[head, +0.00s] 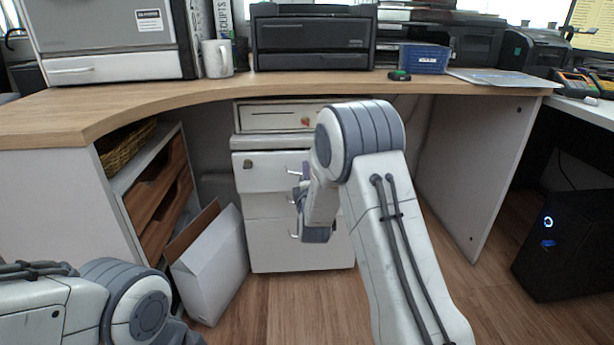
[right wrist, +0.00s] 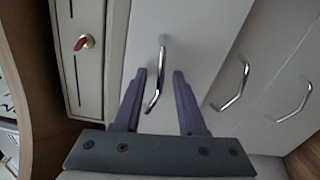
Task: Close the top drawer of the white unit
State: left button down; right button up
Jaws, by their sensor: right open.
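The white unit (head: 290,255) stands under the desk with its drawers stacked. Its top drawer (head: 262,177) stands out a little past the fronts below. My right gripper (head: 302,190) is in front of the top drawer; my right arm hides the drawer's right part. In the right wrist view, the top drawer (right wrist: 205,30) fills the middle. Its metal handle (right wrist: 162,60) shows between the spread fingers of my open right gripper (right wrist: 159,74). I cannot tell whether they touch it. My left arm shows at the lower left; its gripper is out of view.
A drawer front with a round knob (head: 305,121) sits above the unit, under the desk top (head: 200,90). A white open box (head: 212,265) leans on the floor left of the unit. A black computer (head: 570,240) stands at the right. Floor in front is clear.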

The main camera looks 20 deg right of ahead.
grip_shut()
jog(key=shift+f, duration=0.1)
dwell(1.2)
